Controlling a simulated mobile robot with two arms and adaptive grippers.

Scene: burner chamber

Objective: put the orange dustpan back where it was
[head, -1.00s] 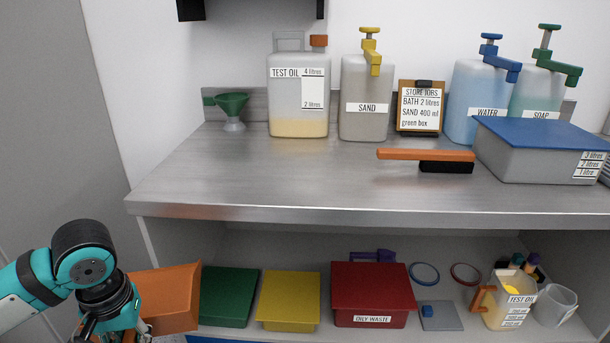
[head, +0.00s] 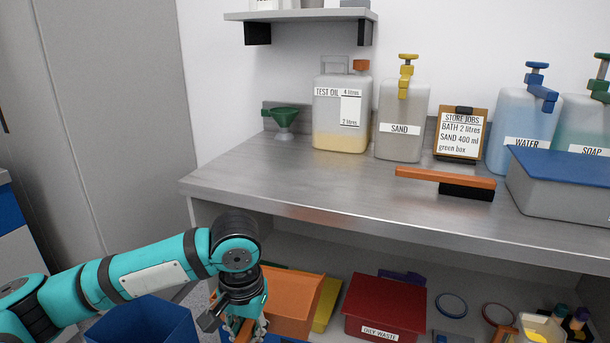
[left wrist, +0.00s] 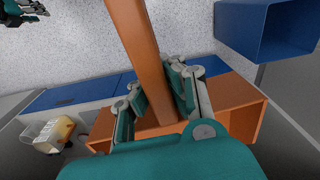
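The orange dustpan (head: 292,300) is held by my left gripper (head: 245,328) low in front of the lower shelf. It covers most of the green and yellow boxes there. In the left wrist view the fingers of my left gripper (left wrist: 155,95) are shut around the dustpan's long orange handle (left wrist: 138,45), and the open pan (left wrist: 245,115) shows beyond them. What looks like my right gripper (left wrist: 25,12) is at the top left of that view, small and apart from the dustpan; its finger opening is unclear.
A blue bin (head: 145,325) stands at the lower left, near my left arm. An orange-handled brush (head: 445,175) lies on the steel bench (head: 300,190). A red oily waste box (head: 385,308) is on the shelf, right of the dustpan. Blue panels (left wrist: 95,92) lie behind the handle.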

